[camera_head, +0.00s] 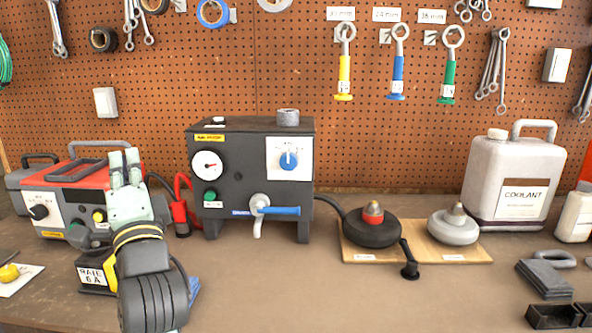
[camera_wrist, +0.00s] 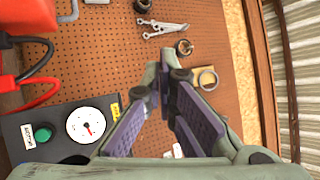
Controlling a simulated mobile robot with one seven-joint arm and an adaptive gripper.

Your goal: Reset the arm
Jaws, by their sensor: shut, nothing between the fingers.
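My arm rises at the left of the head view, with my gripper (camera_head: 124,160) pointing up in front of the red and grey machine (camera_head: 84,190). In the wrist view my gripper (camera_wrist: 163,85) shows its purple-padded fingers drawn together at the tips, with nothing between them. It is in the air, facing the pegboard (camera_head: 260,60), and appears to hold and touch nothing. My gripper and forearm hide part of the red and grey machine and of the bench behind them.
A dark machine box (camera_head: 250,160) with gauge and blue lever stands right of my arm. A wooden board (camera_head: 415,248) holds two round pieces. A coolant jug (camera_head: 515,180) stands at right. The bench front centre (camera_head: 300,290) is clear. Red cables (camera_wrist: 35,85) show in the wrist view.

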